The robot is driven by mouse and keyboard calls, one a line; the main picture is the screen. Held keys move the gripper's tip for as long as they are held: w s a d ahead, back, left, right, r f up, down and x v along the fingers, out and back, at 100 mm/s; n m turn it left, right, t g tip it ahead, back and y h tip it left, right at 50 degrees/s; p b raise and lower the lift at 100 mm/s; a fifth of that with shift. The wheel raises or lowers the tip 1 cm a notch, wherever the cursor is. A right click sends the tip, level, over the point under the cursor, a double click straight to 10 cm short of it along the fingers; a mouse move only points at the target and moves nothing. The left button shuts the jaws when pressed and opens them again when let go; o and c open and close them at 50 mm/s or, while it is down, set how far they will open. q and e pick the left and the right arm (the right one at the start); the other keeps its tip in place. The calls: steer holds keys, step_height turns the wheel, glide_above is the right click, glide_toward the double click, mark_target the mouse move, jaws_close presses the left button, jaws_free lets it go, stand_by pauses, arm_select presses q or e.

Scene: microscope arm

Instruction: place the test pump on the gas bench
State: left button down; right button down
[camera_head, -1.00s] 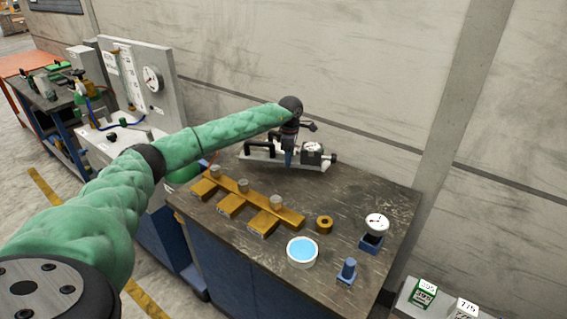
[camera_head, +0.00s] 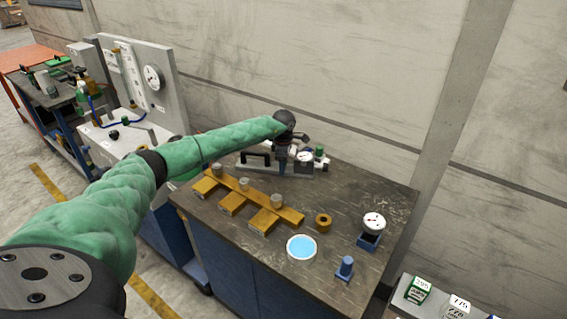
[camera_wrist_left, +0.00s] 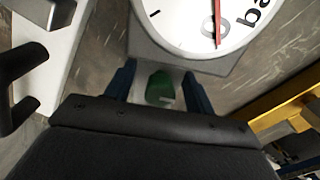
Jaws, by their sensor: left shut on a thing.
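The test pump, with a pale base (camera_head: 262,169), black handle, white dial and green cap, is at the back of the dark worktable. My left gripper (camera_head: 283,167) is over its middle. In the left wrist view, its blue fingers (camera_wrist_left: 160,85) are shut about a part of the pump with a green piece between them; the dial (camera_wrist_left: 195,22) fills the top. Whether the pump touches the table is unclear. The gas bench (camera_head: 103,145), with a pale top and an upright gauge panel, stands left of the worktable, partly behind my left arm. My right gripper is out of view.
The worktable (camera_head: 345,190) also carries yellow stepped blocks (camera_head: 232,205), a brass ring (camera_head: 323,222), a blue-filled dish (camera_head: 301,248), a blue peg (camera_head: 345,267) and a gauge in a blue stand (camera_head: 373,222). The wall runs close behind.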

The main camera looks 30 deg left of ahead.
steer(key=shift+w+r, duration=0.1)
arm_select(q)
steer(key=c, duration=0.5)
jaws_free()
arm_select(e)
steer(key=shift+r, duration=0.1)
arm_select(q)
steer(key=shift+r, duration=0.15)
steer(key=shift+r+b, duration=0.3)
steer(key=shift+b, duration=0.05)
step_height(320, 180, up, 10)
steer(key=b, duration=0.4)
steer(key=shift+r+b, duration=0.1)
steer(key=shift+b, duration=0.2)
steer(key=shift+r, duration=0.5)
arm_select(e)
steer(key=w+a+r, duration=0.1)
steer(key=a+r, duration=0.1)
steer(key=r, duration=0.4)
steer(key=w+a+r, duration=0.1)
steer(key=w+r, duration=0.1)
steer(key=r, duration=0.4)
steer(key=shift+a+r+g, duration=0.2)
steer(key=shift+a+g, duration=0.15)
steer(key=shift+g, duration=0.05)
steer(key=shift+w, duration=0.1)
